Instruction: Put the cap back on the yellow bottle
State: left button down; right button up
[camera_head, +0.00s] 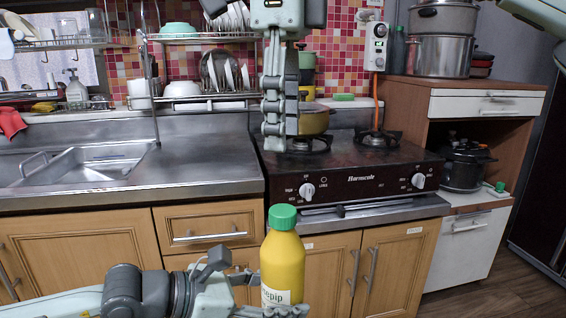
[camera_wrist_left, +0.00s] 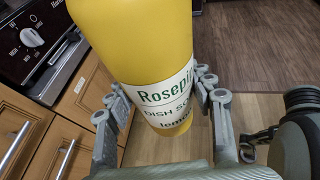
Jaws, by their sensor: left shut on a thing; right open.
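The yellow bottle (camera_head: 282,262) stands upright in front of the cabinets, held by my left gripper (camera_head: 268,311) around its lower body. In the left wrist view the bottle (camera_wrist_left: 135,35) fills the top middle, its white label between the fingers of my left gripper (camera_wrist_left: 158,95). The green cap (camera_head: 283,217) sits level on top of the bottle in the head view. I cannot tell whether it is fully seated; the left wrist view cuts off the top. My right gripper (camera_head: 279,130) points down above the cap, apart from it, open and empty.
A black stove (camera_head: 350,165) with a pot (camera_head: 314,120) on it is behind the right gripper. A steel sink (camera_head: 85,165) is at left. A low shelf at right holds a black cooker (camera_head: 465,165) and a small green-topped item (camera_head: 499,187). The floor at right is clear.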

jog(key=shift+r, duration=0.3)
dwell(0.4)
